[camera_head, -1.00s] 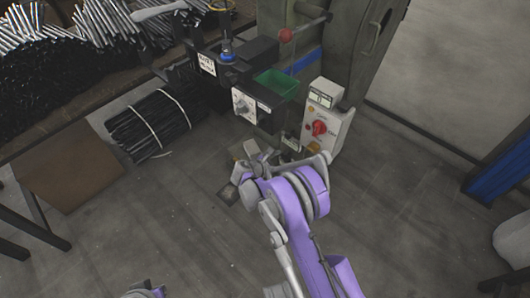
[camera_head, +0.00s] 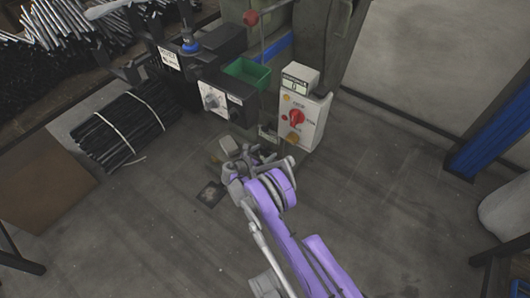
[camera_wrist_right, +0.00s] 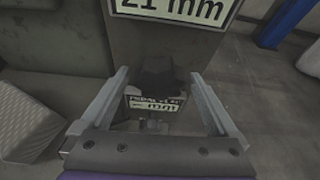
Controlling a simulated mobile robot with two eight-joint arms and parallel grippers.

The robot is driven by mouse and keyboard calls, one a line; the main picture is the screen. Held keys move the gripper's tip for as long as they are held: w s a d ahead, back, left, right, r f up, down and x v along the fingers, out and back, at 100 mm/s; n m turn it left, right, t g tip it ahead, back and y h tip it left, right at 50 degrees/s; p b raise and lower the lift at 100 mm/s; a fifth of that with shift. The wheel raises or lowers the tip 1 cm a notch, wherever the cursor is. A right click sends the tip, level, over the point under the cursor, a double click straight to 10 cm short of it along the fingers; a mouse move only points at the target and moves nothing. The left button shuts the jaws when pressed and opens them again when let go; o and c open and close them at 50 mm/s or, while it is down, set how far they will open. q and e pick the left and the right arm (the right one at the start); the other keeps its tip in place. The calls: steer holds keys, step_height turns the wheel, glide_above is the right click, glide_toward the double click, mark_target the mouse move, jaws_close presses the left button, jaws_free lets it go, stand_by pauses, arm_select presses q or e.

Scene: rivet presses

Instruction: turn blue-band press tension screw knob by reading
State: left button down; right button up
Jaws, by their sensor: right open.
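The press carries a blue band (camera_head: 279,48) on its column, behind the green bin. In the right wrist view a dark knob (camera_wrist_right: 158,72) lies between the two fingers, with visible gaps at its sides. A partly covered label ending in "mm" (camera_wrist_right: 155,104) sits just below it. A "21 mm" plate (camera_wrist_right: 178,8) is above. My right gripper (camera_wrist_right: 160,88) is open and holds nothing. In the head view my right gripper (camera_head: 262,157) is low in front of the press, where the knob is not distinguishable. My left gripper is not in view.
A white control box (camera_head: 303,122) with a red rotary switch (camera_head: 297,117) and small display (camera_head: 294,86) stands close behind the gripper. A green bin (camera_head: 247,73) is on the press. Bundled black rods (camera_head: 122,125) lie left.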

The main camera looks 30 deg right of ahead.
steer(key=shift+w+d+f, duration=0.15)
steer(key=shift+d, duration=0.3)
steer(key=shift+c, duration=0.2)
steer(key=c, duration=1.3)
